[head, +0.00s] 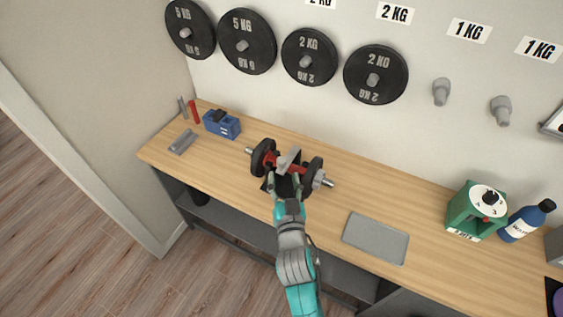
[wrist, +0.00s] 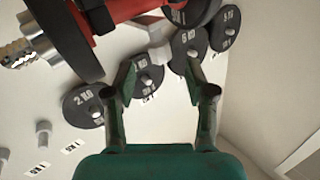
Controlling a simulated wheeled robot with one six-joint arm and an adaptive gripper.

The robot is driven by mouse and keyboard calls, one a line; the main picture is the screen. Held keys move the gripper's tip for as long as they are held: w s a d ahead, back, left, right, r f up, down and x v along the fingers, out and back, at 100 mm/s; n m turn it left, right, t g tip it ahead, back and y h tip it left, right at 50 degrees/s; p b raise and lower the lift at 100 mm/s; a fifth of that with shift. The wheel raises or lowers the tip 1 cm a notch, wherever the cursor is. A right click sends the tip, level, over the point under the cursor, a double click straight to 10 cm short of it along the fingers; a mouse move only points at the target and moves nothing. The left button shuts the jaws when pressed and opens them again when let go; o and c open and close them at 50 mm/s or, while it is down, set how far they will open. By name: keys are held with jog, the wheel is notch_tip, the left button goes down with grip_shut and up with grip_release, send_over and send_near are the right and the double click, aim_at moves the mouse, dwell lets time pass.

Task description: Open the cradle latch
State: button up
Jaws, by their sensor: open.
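A dumbbell with black plates (head: 262,157) rests in a red cradle (head: 271,161) on the workbench. A grey flat piece (head: 290,158), which looks like the latch, stands tilted at the cradle's middle. My gripper (head: 284,182) is in front of the cradle, close to the grey piece, and partly hides the cradle's front. In the wrist view my gripper (wrist: 162,80) is open, with nothing clearly held between its fingers. The red cradle (wrist: 125,10) and a black plate (wrist: 65,40) fill the upper left there. I cannot tell whether a finger touches the latch.
The wooden workbench (head: 345,185) carries a blue box (head: 222,124) at left, a grey tray (head: 376,238) at right, and a green device (head: 474,210) beside a blue bottle (head: 528,221). Weight plates (head: 376,74) hang on the wall behind. The bench between cradle and tray is clear.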

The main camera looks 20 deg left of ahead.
aim_at(282, 167)
jog(key=shift+x, duration=3.2)
jog(key=shift+d, duration=0.1)
jog(key=shift+c, duration=0.2)
grip_shut()
